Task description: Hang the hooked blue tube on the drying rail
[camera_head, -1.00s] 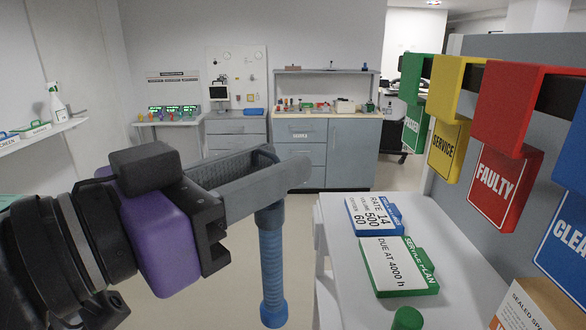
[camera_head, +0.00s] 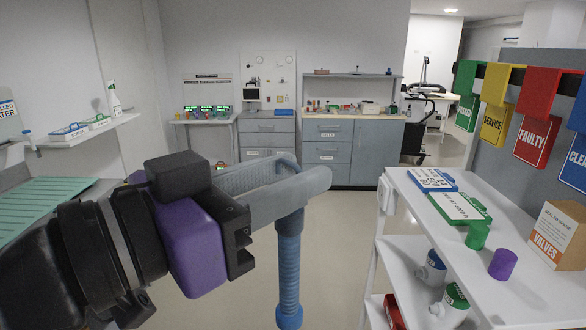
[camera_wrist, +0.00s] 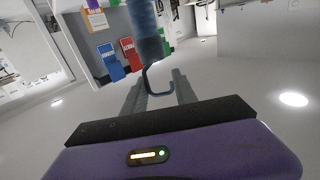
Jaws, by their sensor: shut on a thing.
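The blue tube (camera_head: 289,262) is ribbed, with smooth cuffs, and hangs upright below the fingertips of my gripper (camera_head: 292,186) in the head view. My gripper is shut on it near its top end. In the wrist view the tube (camera_wrist: 146,38) shows beyond the fingers, with its dark hook (camera_wrist: 158,82) between the two fingertips (camera_wrist: 157,90). The fingers partly hide the hook in the head view. I cannot make out a drying rail for certain in either view.
A white cart (camera_head: 515,290) stands at right with cards, a green cup, a purple cup (camera_head: 503,264) and a box (camera_head: 558,235). Coloured signs hang from a dark bar above it. A green ribbed mat (camera_head: 40,208) lies at left. Open floor lies before the back cabinets (camera_head: 341,150).

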